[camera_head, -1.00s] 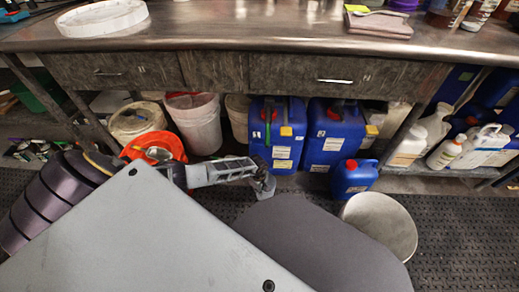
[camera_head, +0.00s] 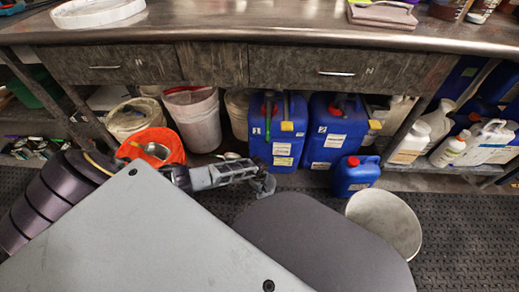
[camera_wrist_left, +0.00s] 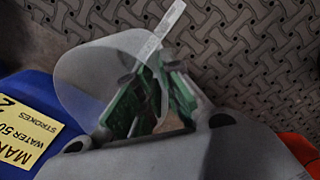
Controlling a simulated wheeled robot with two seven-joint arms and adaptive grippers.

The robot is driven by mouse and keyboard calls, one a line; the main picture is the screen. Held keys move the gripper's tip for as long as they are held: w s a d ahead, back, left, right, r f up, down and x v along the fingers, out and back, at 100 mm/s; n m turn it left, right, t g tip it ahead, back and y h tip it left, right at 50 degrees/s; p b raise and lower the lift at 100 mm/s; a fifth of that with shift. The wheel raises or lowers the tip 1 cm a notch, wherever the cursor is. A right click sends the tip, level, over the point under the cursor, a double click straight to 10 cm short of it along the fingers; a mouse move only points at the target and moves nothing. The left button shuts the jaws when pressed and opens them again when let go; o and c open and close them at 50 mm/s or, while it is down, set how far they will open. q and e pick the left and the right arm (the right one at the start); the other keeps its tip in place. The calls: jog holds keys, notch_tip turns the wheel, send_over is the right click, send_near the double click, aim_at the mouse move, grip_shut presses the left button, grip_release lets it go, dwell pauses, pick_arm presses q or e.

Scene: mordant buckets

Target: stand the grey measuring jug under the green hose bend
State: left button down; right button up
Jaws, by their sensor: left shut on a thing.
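My left gripper (camera_head: 264,186) is low in front of the blue drums. In the left wrist view its green-padded fingers (camera_wrist_left: 158,95) are shut on a thin-walled, translucent grey rounded thing (camera_wrist_left: 88,80) with a pale strip (camera_wrist_left: 165,28) sticking out. It looks like the measuring jug, but most of its shape is hidden. In the head view I cannot make it out apart from the gripper. A narrow green piece (camera_head: 268,124), perhaps the hose bend, hangs down the front of the left blue drum (camera_head: 283,150). The held thing is apart from it. My right gripper is out of view.
An orange bucket (camera_head: 174,139) holding a metal vessel stands left of the gripper. Pale buckets (camera_head: 195,112) stand behind. A small blue canister (camera_head: 357,173) and a grey bucket (camera_head: 405,223) stand to the right. The bench (camera_head: 215,67) overhangs the drums. Dark matting (camera_head: 465,235) is bare at right.

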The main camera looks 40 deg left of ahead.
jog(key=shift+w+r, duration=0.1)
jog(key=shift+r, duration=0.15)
pick_arm(q)
jog(key=c, duration=1.6)
grip_release()
jog(key=shift+o, duration=0.2)
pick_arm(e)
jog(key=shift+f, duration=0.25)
pick_arm(q)
jog(key=shift+r+p, duration=0.65)
jog(key=shift+r, duration=0.35)
notch_tip(320, 180, up, 2)
jog(key=shift+r+p, duration=0.1)
jog(key=shift+p, duration=0.55)
jog(key=shift+s+a+r+p, duration=0.1)
jog(key=shift+r+p, duration=0.8)
jog(key=shift+r, duration=0.7)
jog(key=shift+s+r+p, duration=0.1)
jog(key=shift+r+p, duration=0.75)
jog(key=shift+r, duration=0.75)
jog(key=shift+r+p, duration=0.35)
jog(key=shift+r, duration=0.4)
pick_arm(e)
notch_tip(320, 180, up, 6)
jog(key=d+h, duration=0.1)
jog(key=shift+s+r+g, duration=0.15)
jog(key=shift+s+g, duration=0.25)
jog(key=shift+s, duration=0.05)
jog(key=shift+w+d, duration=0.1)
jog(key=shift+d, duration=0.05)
